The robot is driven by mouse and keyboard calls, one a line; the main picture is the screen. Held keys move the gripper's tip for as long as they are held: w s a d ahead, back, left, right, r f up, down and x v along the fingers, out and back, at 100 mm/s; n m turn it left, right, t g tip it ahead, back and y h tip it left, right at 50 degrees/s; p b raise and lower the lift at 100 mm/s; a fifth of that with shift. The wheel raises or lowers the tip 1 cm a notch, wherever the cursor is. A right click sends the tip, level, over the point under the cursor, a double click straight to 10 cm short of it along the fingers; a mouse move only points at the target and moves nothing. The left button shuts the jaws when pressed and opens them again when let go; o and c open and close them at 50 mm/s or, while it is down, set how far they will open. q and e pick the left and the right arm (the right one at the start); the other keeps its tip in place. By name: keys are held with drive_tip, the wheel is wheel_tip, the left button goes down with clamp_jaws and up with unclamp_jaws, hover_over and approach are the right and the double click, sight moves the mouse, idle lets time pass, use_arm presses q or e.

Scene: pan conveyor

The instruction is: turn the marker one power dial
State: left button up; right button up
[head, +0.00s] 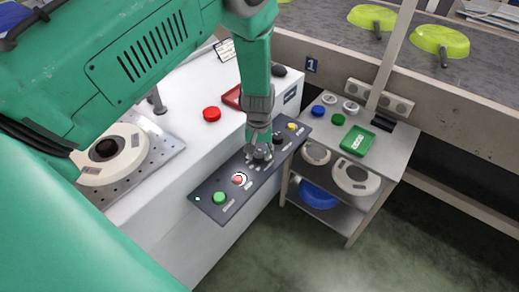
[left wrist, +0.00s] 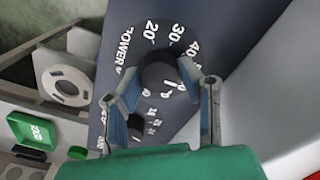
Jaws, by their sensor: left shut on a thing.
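The power dial (left wrist: 158,76) is a black round knob on a dark control panel (left wrist: 215,30), with "POWER W" and the numbers 20, 30 and 40 beside it in the left wrist view. A white line shows on the knob. My left gripper (head: 259,147) points down at the panel (head: 208,185) in the head view. In the left wrist view its two fingers (left wrist: 160,80) are closed on opposite sides of the knob. The gripper partly hides the dial in the head view. A blue marker "1" (head: 311,65) is on the rail behind. My right gripper is not in view.
The panel also bears a green button (head: 219,198), a red button (head: 239,179), a second black knob (left wrist: 136,122) and a yellow button (head: 292,126). A shelf cart (head: 400,150) with a green tray (head: 358,140) stands close on the right. Green pans (head: 440,40) lie on the conveyor.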

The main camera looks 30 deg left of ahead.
sight(259, 155)
use_arm(q)
drive_tip(key=shift+s+d+f+n+p, duration=0.1)
drive_tip(key=shift+s+n+p, duration=0.1)
drive_tip(key=shift+n, duration=0.4)
drive_tip(key=shift+s+d+f+n+p, duration=0.1)
drive_tip(key=shift+s+n+p, duration=0.1)
drive_tip(key=shift+n, duration=0.4)
drive_tip(key=o, duration=1.1)
drive_tip(key=shift+o, duration=0.2)
drive_tip(key=shift+w, duration=0.25)
drive_tip(key=shift+r, duration=0.1)
drive_tip(key=shift+r, duration=0.2)
wheel_tip(259, 155, up, 11)
drive_tip(key=shift+r, duration=0.15)
